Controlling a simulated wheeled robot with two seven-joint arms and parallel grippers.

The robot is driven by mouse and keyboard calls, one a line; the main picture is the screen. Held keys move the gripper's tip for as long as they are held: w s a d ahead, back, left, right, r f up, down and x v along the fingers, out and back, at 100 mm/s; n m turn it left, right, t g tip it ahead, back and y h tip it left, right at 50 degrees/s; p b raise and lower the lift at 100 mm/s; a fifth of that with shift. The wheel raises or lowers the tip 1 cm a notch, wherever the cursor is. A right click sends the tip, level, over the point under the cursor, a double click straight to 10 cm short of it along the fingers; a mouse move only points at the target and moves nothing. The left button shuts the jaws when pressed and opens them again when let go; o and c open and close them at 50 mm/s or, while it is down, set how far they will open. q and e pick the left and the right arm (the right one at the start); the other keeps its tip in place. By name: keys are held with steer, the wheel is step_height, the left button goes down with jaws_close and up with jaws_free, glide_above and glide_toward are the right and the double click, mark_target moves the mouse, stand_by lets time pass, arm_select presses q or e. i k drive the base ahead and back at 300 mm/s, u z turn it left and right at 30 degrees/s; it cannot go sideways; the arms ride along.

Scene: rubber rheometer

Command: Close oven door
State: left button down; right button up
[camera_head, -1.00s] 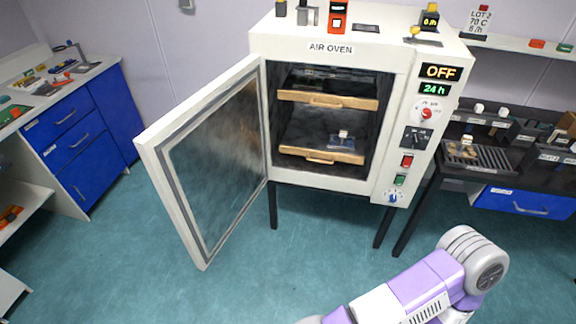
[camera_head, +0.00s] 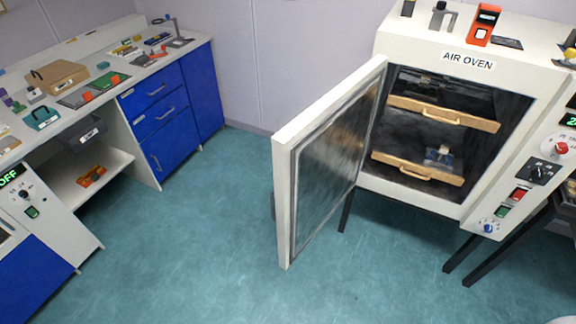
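The white air oven (camera_head: 410,192) stands on dark legs at the right. Inside are an upper wooden tray (camera_head: 445,113) and a lower wooden tray (camera_head: 415,168); a small blue and grey item (camera_head: 440,156) sits on the lower one. Neither of my grippers shows; only a sliver of pale surface appears at the bottom right corner.
Blue drawers (camera_head: 160,110) under a cluttered white bench stand at the left. A white unit (camera_head: 40,212) with a dial and display is at the lower left. Several small items sit on the oven top. The teal floor (camera_head: 210,240) between bench and door is clear.

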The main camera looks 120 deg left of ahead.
mark_target(318, 157)
steer(key=k, duration=2.1)
steer(key=u, duration=1.95)
steer(key=i, duration=0.5)
steer(key=z, duration=0.15)
steer(key=k, duration=0.5)
steer(key=u, duration=0.4)
